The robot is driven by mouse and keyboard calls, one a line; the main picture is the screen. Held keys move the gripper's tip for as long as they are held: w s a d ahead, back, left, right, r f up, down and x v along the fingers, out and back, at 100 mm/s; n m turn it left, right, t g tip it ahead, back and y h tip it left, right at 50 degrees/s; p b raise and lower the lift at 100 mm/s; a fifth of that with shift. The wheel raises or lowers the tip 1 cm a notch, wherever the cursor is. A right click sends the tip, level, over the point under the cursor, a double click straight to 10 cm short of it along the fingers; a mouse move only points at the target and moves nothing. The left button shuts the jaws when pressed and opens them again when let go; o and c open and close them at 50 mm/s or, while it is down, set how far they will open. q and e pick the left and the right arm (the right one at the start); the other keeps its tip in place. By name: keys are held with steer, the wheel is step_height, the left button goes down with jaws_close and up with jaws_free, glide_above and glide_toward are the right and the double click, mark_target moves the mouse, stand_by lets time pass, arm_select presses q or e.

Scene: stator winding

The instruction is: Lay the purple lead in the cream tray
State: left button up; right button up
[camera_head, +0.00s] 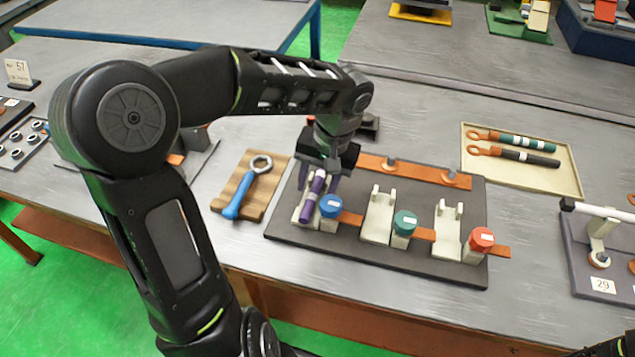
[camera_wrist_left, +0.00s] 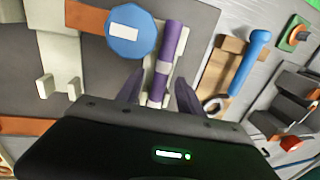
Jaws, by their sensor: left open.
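The purple lead (camera_head: 313,195) lies in the leftmost cream cradle (camera_head: 301,213) of the dark board, next to the blue knob. My left gripper (camera_head: 318,180) is above the lead's far end, with its fingers pointing down. In the left wrist view the open fingers (camera_wrist_left: 160,88) stand on either side of the purple lead (camera_wrist_left: 174,40), which has pale bands. The lead's far end is hidden by the gripper. The cream tray (camera_head: 490,173) is at the right rear and holds a green lead (camera_head: 527,142) and a black lead (camera_head: 530,157), both with orange ring ends.
The dark board (camera_head: 345,251) also carries two empty cradles, a blue (camera_head: 330,206), a green (camera_head: 405,222) and a red knob (camera_head: 481,239), and copper strips. A blue wrench (camera_head: 247,189) lies on a wooden block at left. A fixture marked 29 (camera_head: 603,286) stands at right.

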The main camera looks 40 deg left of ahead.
arm_select(q)
steer(key=shift+c, duration=0.2)
jaws_close()
stand_by(0.5)
